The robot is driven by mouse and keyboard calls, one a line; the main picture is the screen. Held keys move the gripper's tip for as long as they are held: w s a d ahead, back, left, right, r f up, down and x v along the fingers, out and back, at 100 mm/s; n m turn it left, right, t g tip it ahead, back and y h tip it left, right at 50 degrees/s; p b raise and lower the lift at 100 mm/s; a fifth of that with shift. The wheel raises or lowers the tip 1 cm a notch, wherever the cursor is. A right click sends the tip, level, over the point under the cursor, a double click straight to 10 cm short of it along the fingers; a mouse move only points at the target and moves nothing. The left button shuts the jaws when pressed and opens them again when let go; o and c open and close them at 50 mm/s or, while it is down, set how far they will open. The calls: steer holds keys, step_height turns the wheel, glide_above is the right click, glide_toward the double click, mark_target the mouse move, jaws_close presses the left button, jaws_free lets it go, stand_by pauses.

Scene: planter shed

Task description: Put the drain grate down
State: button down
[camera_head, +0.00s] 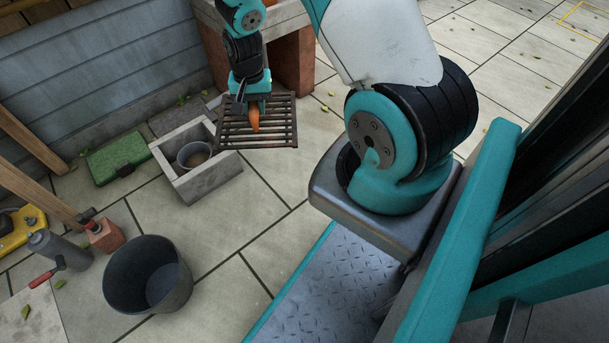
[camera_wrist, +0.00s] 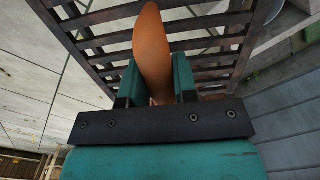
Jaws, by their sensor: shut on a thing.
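The drain grate (camera_head: 258,147) is a dark brown slatted square beside and partly over the right side of a square concrete box (camera_head: 208,181). My gripper (camera_head: 254,104) is above the grate, shut on an orange-brown upright piece that looks like the grate's handle. In the wrist view the orange-brown piece (camera_wrist: 152,50) is between the two teal fingers, with the grate's dark frame (camera_wrist: 62,38) behind it. The grate seems held above the paving; its exact height is hard to tell. The box is open at the top.
A grey pot (camera_head: 192,153) stands inside the box. A green case (camera_head: 110,160) lies left of it. A brick-based trough (camera_head: 290,60) is behind. Paving right of the box is clear.

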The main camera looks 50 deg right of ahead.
steer(key=s+d+f+m+b, duration=0.2)
steer(key=s+d+f+m, duration=0.3)
steer(key=d+f+m, duration=0.7)
steer(key=shift+n, duration=0.8)
steer(key=f+b, duration=0.3)
steer(key=f, duration=0.4)
steer(key=f+b, duration=0.4)
steer(key=f, duration=0.3)
steer(key=f+b, duration=0.4)
steer(key=f, duration=0.3)
steer(key=shift+s+a+f, duration=0.1)
steer(key=shift+s+a, duration=0.15)
steer(key=c, duration=0.9)
jaws_free()
